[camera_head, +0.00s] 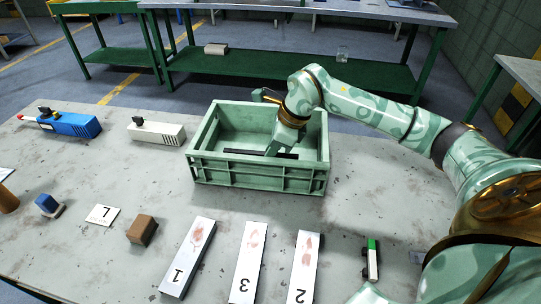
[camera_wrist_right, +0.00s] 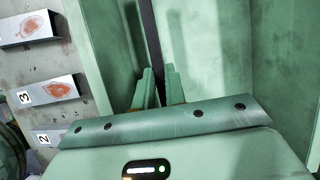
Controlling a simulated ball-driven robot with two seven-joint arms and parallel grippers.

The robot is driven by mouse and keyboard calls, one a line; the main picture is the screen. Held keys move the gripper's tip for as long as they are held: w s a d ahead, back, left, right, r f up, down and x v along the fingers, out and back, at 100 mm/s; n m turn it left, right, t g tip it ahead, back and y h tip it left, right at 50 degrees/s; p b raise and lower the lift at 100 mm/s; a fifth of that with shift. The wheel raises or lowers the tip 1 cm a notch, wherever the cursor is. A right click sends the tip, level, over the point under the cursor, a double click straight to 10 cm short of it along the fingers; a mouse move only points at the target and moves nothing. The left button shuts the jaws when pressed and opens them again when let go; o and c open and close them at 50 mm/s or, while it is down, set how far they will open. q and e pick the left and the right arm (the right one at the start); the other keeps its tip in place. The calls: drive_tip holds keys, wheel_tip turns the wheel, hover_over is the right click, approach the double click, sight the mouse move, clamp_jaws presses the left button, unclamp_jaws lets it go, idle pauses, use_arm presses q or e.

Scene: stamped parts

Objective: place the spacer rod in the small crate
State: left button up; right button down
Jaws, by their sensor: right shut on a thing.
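The spacer rod (camera_head: 243,152) is a thin dark bar lying crosswise inside the small green crate (camera_head: 255,180), near its front wall. My right gripper (camera_head: 273,150) reaches down into the crate from above and is shut on the rod. In the right wrist view the rod (camera_wrist_right: 150,38) runs upward from between the two green fingers (camera_wrist_right: 157,84), with the crate's walls on both sides. Whether the rod touches the crate floor cannot be told. My left gripper is not in view.
Numbered plates (camera_head: 248,262) lie in front of the crate. A brown block (camera_head: 142,230), a blue block (camera_head: 47,204) and a "7" card (camera_head: 102,215) lie to the left. A white box (camera_head: 156,132) and a blue box (camera_head: 70,124) stand at the back left.

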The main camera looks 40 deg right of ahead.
wheel_tip(320, 180, down, 2)
drive_tip(key=shift+w, duration=0.1)
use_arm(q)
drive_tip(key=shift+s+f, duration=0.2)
use_arm(e)
drive_tip(key=shift+r, duration=0.1)
